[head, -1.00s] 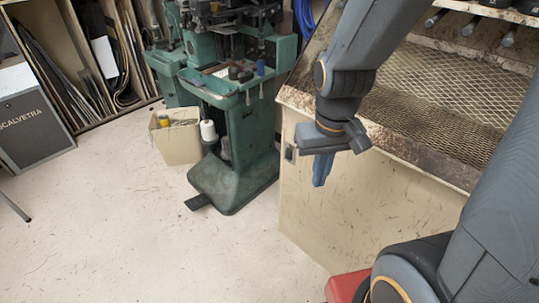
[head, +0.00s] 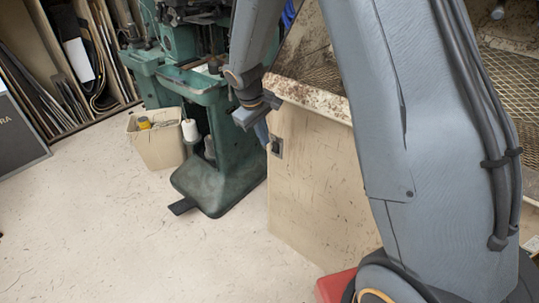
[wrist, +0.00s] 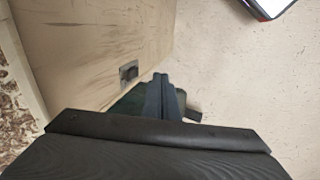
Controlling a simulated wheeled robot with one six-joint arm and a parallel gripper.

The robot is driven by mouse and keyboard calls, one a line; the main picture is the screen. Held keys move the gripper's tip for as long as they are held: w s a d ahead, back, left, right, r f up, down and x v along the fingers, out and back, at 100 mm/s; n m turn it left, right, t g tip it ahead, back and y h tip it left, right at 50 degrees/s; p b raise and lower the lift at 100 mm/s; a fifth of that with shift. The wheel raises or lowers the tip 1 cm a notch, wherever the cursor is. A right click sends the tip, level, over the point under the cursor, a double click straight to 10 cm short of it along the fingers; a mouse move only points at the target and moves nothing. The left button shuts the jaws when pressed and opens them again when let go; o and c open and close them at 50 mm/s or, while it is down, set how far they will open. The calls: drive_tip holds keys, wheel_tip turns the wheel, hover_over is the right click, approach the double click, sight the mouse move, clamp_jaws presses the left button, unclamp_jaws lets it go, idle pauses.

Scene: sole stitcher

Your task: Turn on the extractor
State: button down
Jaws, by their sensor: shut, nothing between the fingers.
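The extractor is a beige cabinet (head: 315,190) with a dirty mesh top (head: 325,77), partly hidden behind my arm. A small grey switch box (head: 276,147) is on its side panel near the top left corner. The switch also shows in the wrist view (wrist: 129,72), a dark rocker on a grey plate. My gripper (head: 262,132) is shut and empty, pointing down just left of and above the switch in the head view. In the wrist view the closed fingers (wrist: 160,82) appear to the right of the switch, apart from it in the picture.
A green stitching machine (head: 215,160) with a foot pedal (head: 182,206) stands left of the cabinet. A beige bin (head: 157,145) is beside it. A red object (head: 334,286) is low at the front. The floor at left is clear.

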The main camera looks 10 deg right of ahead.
sight(275, 148)
drive_tip(key=shift+n, duration=0.5)
drive_tip(key=w+f, duration=0.1)
drive_tip(key=w+a+f, duration=0.1)
drive_tip(key=w, duration=0.1)
drive_tip(key=w+f, duration=0.1)
drive_tip(key=shift+w+a+b, duration=0.25)
drive_tip(key=shift+b, duration=0.1)
drive_tip(key=shift+f, duration=0.2)
drive_tip(key=shift+w+d+f+p, duration=0.35)
drive_tip(key=shift+w+d+f, duration=0.5)
drive_tip(key=shift+f, duration=0.75)
drive_tip(key=shift+w+d+f+p, duration=0.3)
drive_tip(key=shift+w+d+f, duration=0.25)
drive_tip(key=shift+d+f, duration=0.85)
drive_tip(key=shift+w+d+f+p, duration=0.35)
drive_tip(key=shift+w+d+f, duration=0.35)
drive_tip(key=shift+f, duration=1.15)
